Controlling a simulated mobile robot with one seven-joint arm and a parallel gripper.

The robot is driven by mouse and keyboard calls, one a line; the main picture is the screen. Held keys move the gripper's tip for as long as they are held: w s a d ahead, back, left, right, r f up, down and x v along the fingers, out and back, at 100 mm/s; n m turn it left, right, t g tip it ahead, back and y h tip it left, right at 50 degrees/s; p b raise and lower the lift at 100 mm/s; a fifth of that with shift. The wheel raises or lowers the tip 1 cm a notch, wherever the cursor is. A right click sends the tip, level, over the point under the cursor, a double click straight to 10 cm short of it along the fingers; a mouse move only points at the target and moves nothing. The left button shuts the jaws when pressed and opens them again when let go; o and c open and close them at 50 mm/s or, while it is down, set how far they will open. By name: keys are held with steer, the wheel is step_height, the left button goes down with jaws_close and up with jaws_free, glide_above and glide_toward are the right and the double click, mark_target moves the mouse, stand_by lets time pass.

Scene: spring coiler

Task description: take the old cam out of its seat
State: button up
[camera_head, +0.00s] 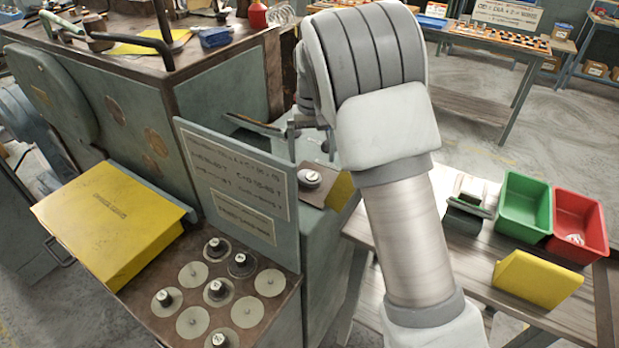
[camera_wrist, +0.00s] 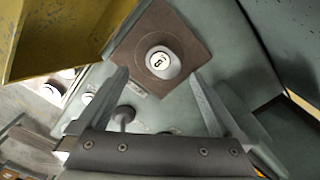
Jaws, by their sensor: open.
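The cam (camera_wrist: 162,62) is a pale, rounded piece with a dark mark on its white top. It sits on a brown square plate (camera_wrist: 190,28), and it also shows in the head view (camera_head: 309,179) below my gripper. My gripper (camera_wrist: 160,77) is open and empty. In the wrist view its two fingers reach toward the plate, one to each side of the cam in the picture, with no visible contact. In the head view my gripper (camera_head: 294,132) is partly hidden behind my arm.
A tilted yellow panel (camera_wrist: 60,35) stands close beside the plate. A lettered grey board (camera_head: 232,185) rises left of the cam, with a tray of round discs and posts (camera_head: 215,290) before it. Green (camera_head: 523,205) and red (camera_head: 577,225) bins stand on the right bench.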

mark_target(310, 177)
steer(key=shift+s+a+f, duration=0.1)
steer(key=shift+a+f, duration=0.05)
steer(key=shift+f, duration=1.35)
steer(key=shift+s+a+f, duration=0.1)
steer(key=shift+f, duration=1.4)
steer(key=shift+w, duration=0.1)
steer(key=c, duration=1.5)
